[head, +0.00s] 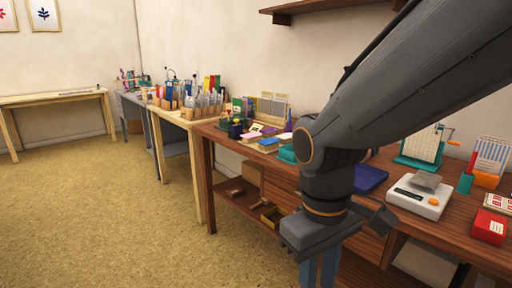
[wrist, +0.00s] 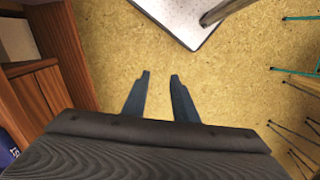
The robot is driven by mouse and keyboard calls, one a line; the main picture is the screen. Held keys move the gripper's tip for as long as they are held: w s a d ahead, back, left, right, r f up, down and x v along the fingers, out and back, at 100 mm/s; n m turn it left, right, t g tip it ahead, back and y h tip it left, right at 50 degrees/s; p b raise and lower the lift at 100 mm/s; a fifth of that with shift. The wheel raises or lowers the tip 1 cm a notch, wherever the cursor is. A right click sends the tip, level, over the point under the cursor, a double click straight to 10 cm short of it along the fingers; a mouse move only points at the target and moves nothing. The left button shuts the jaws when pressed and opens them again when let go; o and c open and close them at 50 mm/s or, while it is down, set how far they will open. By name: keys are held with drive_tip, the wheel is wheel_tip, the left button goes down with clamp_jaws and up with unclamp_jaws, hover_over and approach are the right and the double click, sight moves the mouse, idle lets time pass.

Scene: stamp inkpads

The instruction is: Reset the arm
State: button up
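My arm reaches in from the upper right in the head view, with my gripper (head: 318,274) pointing down in front of the wooden desk (head: 400,228). The bottom of the fingers is cut off by the frame edge. In the wrist view my gripper (wrist: 160,76) has its two blue-grey fingers apart, with only tan floor between them. It holds nothing. Colored inkpads, such as a blue-topped one (head: 268,144), lie on the desk left of my arm. My arm hides part of the desk top.
A white scale (head: 419,195), a dark blue pad (head: 369,178), a red box (head: 489,228) and a teal cup (head: 465,182) stand on the desk. The floor (head: 110,205) on the left is clear. A white plate with a post (wrist: 180,12) shows in the wrist view.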

drive_tip(key=d+r+m+p, duration=0.5)
drive_tip(key=d+r+p, duration=0.3)
drive_tip(key=p, duration=1.2)
drive_tip(key=shift+s+d+r+m+p, duration=0.4)
drive_tip(key=shift+s+r, duration=0.05)
drive_tip(key=shift+r, duration=1.9)
